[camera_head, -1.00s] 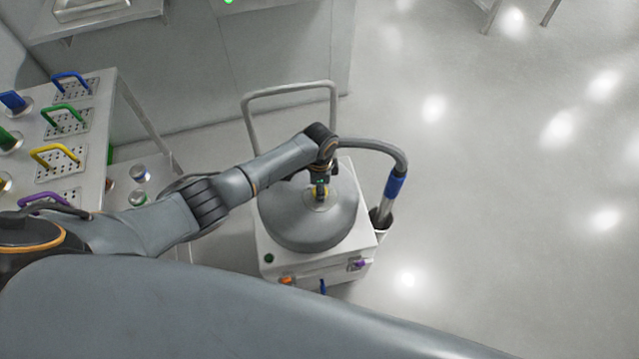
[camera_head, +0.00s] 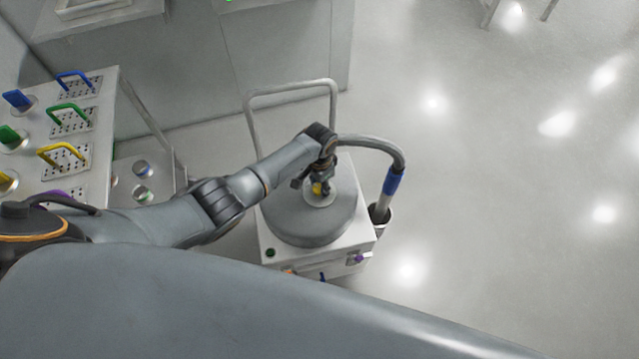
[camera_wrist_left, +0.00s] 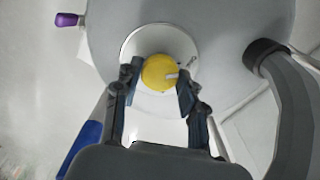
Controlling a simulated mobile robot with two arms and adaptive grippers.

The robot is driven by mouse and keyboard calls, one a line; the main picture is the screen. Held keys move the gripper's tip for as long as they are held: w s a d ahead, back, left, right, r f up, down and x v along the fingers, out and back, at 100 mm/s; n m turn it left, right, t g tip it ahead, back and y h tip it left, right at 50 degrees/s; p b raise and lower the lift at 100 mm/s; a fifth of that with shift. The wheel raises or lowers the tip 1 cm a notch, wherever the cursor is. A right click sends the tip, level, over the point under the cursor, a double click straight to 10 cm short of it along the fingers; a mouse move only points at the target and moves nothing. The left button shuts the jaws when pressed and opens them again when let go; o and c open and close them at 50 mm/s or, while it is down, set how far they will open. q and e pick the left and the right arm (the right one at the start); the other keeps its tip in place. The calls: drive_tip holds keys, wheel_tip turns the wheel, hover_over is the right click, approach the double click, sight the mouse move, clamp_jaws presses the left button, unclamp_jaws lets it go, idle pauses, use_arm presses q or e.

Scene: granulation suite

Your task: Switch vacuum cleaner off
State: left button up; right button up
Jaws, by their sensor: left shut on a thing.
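The vacuum cleaner (camera_head: 300,222) stands on the floor in the middle of the head view, with a round grey lid on a white square base. A yellow knob (camera_wrist_left: 158,72) with a white pointer mark sits on a pale round plate (camera_wrist_left: 132,46) on its top. The pointer is directed to the right and slightly up in the left wrist view. My left gripper (camera_head: 318,184) is above the lid, shut on the yellow knob, with one finger on each side. It also shows in the left wrist view (camera_wrist_left: 160,82). My right gripper is not in view.
A grey hose (camera_head: 375,146) with a blue cuff (camera_head: 392,184) arches along the cleaner's right side. A push handle (camera_head: 290,87) rises behind it. A bench (camera_head: 103,108) with coloured-handled plates stands at left. Open floor (camera_head: 500,220) lies to the right.

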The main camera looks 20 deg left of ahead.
sight(319, 188)
use_arm(q)
drive_tip(key=o, duration=1.2)
drive_tip(key=shift+c, duration=0.2)
wheel_tip(319, 188, up, 12)
drive_tip(key=shift+s, duration=0.1)
